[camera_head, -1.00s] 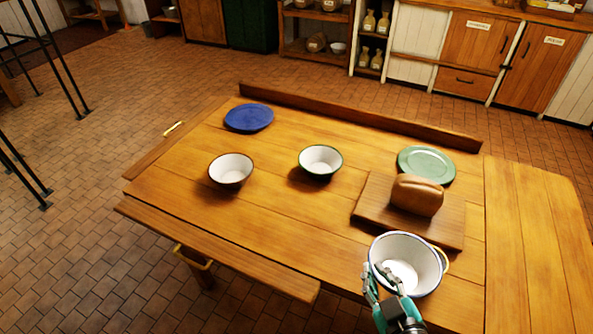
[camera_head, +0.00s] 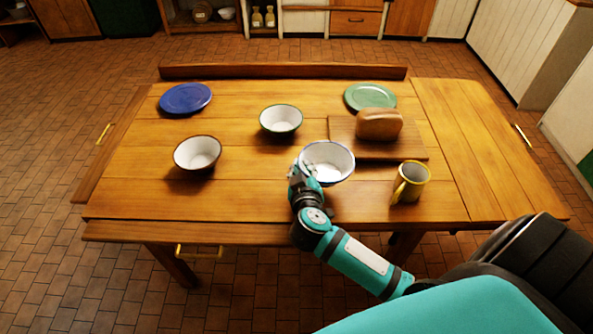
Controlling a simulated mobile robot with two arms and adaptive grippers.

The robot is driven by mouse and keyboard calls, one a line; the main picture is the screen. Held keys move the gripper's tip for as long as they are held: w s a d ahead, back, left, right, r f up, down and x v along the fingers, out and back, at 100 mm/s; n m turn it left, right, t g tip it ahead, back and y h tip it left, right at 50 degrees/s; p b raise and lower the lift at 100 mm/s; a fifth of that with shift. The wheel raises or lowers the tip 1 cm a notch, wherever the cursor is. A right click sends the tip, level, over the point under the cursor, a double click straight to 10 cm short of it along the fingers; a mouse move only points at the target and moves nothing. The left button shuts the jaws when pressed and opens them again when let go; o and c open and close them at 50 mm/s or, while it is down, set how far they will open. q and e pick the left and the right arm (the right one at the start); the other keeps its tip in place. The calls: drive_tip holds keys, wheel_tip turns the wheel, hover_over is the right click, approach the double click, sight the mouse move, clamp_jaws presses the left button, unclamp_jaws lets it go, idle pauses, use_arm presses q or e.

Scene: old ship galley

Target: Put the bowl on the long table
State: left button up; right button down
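A white bowl with a blue rim (camera_head: 330,164) is at the front middle of the long table (camera_head: 250,198). My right gripper (camera_head: 302,169) is shut on the bowl's left rim. The bowl looks upright and overlaps the front left corner of the bread board in the picture. I cannot tell whether its base touches the table. My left gripper is not in view.
A brown-rimmed bowl (camera_head: 197,153), a green-rimmed bowl (camera_head: 281,120), a blue plate (camera_head: 186,98) and a green plate (camera_head: 370,97) stand on the table. Bread (camera_head: 379,125) lies on a board (camera_head: 343,133). A yellow-rimmed mug (camera_head: 411,182) stands front right. The right end is bare.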

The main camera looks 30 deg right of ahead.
drive_tip(key=shift+f, duration=0.65)
drive_tip(key=shift+w+a+f, duration=0.1)
drive_tip(key=shift+f, duration=0.1)
wheel_tip(320, 180, down, 4)
drive_tip(key=shift+r+b, duration=0.15)
drive_tip(key=shift+b, duration=0.6)
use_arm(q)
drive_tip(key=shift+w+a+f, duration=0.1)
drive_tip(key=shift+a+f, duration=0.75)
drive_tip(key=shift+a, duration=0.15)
use_arm(e)
drive_tip(key=shift+r, duration=0.1)
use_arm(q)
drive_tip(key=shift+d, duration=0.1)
use_arm(e)
drive_tip(key=c, duration=2)
unclamp_jaws()
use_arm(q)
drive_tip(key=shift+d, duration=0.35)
use_arm(e)
drive_tip(key=o, duration=0.5)
use_arm(q)
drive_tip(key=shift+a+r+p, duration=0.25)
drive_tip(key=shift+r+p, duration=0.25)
drive_tip(key=shift+p, duration=0.05)
use_arm(e)
drive_tip(key=v, duration=1.2)
